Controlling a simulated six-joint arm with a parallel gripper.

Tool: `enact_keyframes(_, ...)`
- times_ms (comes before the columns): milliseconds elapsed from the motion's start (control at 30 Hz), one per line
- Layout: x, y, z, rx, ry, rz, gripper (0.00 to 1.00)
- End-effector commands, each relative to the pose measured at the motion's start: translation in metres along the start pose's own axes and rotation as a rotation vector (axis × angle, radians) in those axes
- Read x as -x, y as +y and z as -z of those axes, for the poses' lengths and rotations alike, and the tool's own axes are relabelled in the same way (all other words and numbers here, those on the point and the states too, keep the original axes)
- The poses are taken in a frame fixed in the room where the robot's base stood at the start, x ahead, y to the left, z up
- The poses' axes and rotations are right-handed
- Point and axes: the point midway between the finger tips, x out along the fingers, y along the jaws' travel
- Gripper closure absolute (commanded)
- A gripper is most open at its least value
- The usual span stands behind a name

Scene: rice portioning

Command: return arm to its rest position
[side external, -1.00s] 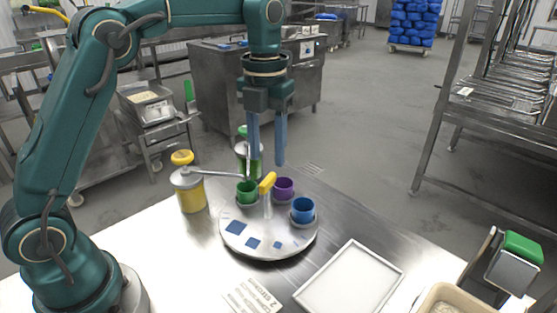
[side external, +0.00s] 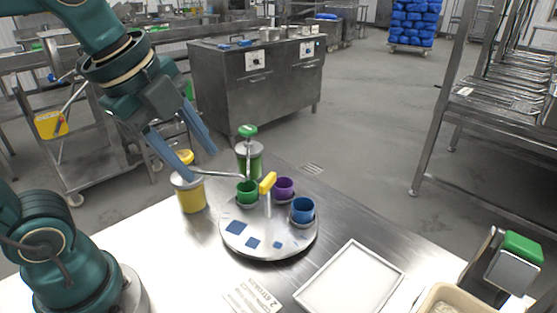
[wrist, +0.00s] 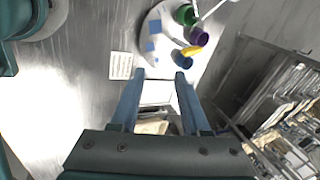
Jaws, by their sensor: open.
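My gripper (side external: 198,163) is open and empty. In the side view it hangs tilted above the left part of the steel table, in front of the yellow pump jar (side external: 190,195). In the wrist view its two blue fingers (wrist: 162,78) are spread with nothing between them. The round turntable (side external: 268,243) carries a green cup (side external: 247,192), a purple cup (side external: 284,187) and a blue cup (side external: 302,210), with a yellow handle (side external: 268,184) among them. The gripper is apart from the cups in the side view.
A green pump jar (side external: 249,162) stands behind the turntable. An empty white tray (side external: 350,282) and a printed card (side external: 252,298) lie in front. A beige tub (side external: 458,300) and a green-topped device (side external: 512,262) are at the right. A steel rack (side external: 500,110) stands beyond.

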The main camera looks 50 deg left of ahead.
Motion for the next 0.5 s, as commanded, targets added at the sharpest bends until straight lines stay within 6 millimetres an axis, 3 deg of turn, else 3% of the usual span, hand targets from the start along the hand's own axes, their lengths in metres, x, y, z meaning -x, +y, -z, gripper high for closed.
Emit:
enact_keyframes(300, -0.024, 0.045, -0.007, 0.816, 0.040, 0.058, 0.54)
enact_keyframes(500, -0.038, 0.056, -0.009, 1.218, 0.048, 0.046, 0.54)
